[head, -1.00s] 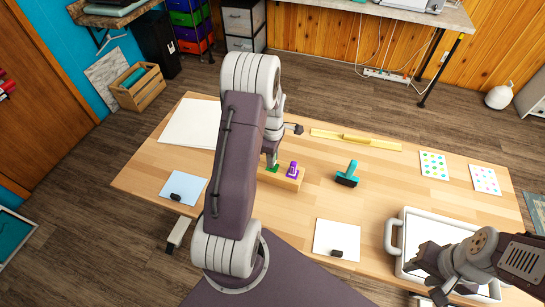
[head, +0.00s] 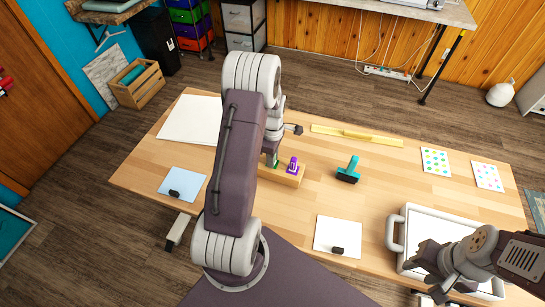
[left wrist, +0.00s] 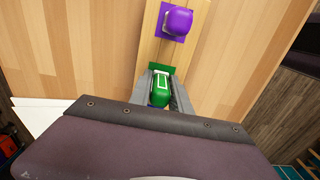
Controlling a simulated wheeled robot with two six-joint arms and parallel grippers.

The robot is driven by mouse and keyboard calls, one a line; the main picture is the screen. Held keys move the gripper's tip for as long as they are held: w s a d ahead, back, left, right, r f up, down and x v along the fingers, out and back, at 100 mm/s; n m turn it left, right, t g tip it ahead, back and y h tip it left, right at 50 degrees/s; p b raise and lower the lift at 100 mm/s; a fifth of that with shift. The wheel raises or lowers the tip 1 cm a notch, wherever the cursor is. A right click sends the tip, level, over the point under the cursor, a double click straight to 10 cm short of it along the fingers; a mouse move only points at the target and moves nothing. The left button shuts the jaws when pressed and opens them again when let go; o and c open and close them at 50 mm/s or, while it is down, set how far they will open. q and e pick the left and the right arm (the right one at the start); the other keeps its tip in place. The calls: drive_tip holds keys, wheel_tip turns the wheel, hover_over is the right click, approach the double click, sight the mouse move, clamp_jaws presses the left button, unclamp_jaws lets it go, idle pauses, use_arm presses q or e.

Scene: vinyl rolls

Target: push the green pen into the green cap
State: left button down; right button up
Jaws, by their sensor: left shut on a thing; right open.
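The green pen (left wrist: 160,88) shows in the left wrist view between the fingers of my left gripper (left wrist: 160,98), which is shut on it. It stands over a green square (left wrist: 168,68) on a wooden block (left wrist: 152,45). In the head view my left gripper (head: 271,160) is at the left part of the block (head: 284,178), and its arm hides much of the pen. I cannot make out the green cap separately or tell how far the pen is in it. My right gripper (head: 426,273) is open and empty over the white tray at the right.
A purple piece (head: 292,167) stands on the block beside the green one. A teal-handled tool (head: 350,169), a yellow strip (head: 357,135) and the white tray (head: 396,235) lie to the right. Pale sheets (head: 337,234) lie along the front; the table's middle is mostly clear.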

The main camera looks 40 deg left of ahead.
use_arm(q)
drive_tip(key=shift+f, duration=0.2)
drive_tip(key=c, duration=1.1)
unclamp_jaws()
drive_tip(key=shift+r, duration=0.1)
drive_tip(key=shift+r, duration=0.1)
wheel_tip(320, 180, up, 9)
drive_tip(key=shift+f, duration=0.1)
